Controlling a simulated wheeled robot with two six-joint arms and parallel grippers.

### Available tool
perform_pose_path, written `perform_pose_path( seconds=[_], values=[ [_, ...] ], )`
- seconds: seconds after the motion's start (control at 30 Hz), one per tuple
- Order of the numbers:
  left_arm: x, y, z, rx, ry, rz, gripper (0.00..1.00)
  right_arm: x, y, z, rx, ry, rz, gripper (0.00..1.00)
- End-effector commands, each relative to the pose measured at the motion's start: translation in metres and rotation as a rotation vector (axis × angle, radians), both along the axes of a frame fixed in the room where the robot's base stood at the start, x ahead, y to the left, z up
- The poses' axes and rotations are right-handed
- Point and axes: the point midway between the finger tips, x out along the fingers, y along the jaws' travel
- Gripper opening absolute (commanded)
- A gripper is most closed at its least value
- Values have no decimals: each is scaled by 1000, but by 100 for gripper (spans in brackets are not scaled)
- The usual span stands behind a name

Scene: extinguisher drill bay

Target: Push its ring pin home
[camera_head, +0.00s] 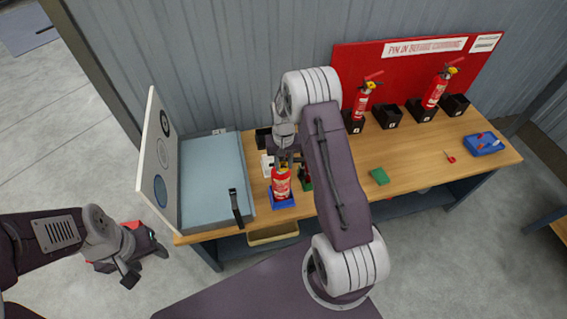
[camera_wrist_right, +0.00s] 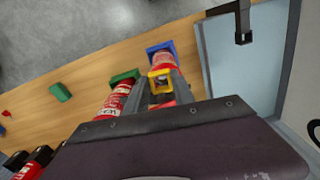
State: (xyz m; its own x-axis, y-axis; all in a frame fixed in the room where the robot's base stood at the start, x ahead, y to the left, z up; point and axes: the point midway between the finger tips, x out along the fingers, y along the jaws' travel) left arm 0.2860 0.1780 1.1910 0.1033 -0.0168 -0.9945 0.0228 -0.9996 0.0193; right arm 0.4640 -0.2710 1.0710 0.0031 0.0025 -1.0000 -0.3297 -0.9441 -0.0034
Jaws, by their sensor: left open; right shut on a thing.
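A red extinguisher (camera_head: 281,184) stands upright in a blue holder (camera_head: 283,204) on the bench; the extinguisher also shows in the right wrist view (camera_wrist_right: 161,60). My right gripper (camera_head: 285,160) is directly above it, pointing down. In the right wrist view the fingers are shut on a yellow ring-shaped piece (camera_wrist_right: 161,74) at the extinguisher's top, apparently the ring pin. How deep the pin sits is hidden. My left gripper (camera_head: 130,275) is open and empty, off the bench's left end above the floor.
A second extinguisher (camera_wrist_right: 113,102) in a green holder (camera_wrist_right: 125,76) stands close beside. An open case (camera_head: 212,185) with a raised lid is on the left. Two extinguishers (camera_head: 361,100) (camera_head: 436,90) stand in black holders at the back. A green block (camera_head: 379,177) and a blue tray (camera_head: 485,145) lie right.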

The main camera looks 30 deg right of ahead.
Motion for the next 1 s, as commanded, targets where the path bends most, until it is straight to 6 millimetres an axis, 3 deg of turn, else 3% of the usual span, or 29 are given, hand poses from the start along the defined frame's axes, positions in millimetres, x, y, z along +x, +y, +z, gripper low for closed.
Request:
perform_pose_path(
  seconds=[0.37, 0.4, 0.47, 0.8, 1.0],
  values=[
    [0, 0, 0, 0, 0, 0, 51, 1, 0, 0, 0, 0, 0, 0],
    [0, 0, 0, 0, 0, 0, 51, 1, 0, 0, 0, 0, 0, 41],
    [0, 0, 0, 0, 0, 0, 51, 1, 0, 0, 0, 0, 0, 55],
    [0, 0, -2, 0, 0, 0, 51, 2, 0, 3, -1, -3, 0, 55],
    [0, 0, -20, 0, 0, 0, 51, 2, -1, 38, -1, -7, 0, 55]
  ],
)
